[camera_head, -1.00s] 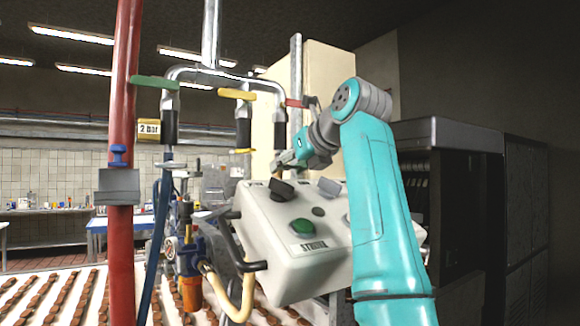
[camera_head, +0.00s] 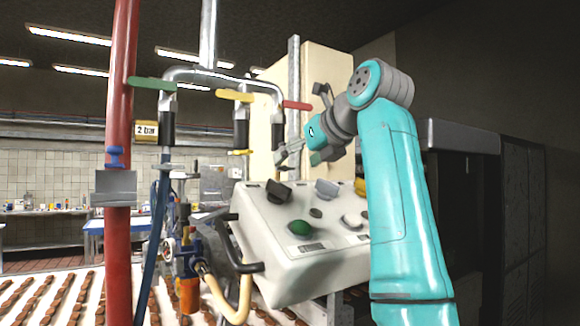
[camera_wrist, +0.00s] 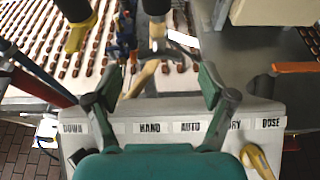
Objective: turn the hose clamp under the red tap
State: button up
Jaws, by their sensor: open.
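The red tap (camera_head: 297,104) is at the right end of the pipe branch in the head view. A black hose end (camera_head: 277,133) hangs below it. A grey metal piece, apparently the hose clamp (camera_wrist: 158,44), lies ahead between the fingers, below a black hose end (camera_wrist: 155,6). I see no contact with it.
The white control box (camera_head: 300,265) with knobs and a green button stands below my gripper. A yellow tap (camera_head: 234,96) and a green tap (camera_head: 153,84) are to the left. A red pipe (camera_head: 121,180) stands far left. A conveyor with chocolate pieces (camera_wrist: 45,45) runs below.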

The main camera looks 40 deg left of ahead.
jog(key=v, duration=0.7)
jog(key=shift+s+d, duration=0.1)
jog(key=shift+d, duration=0.1)
jog(key=shift+d, duration=0.1)
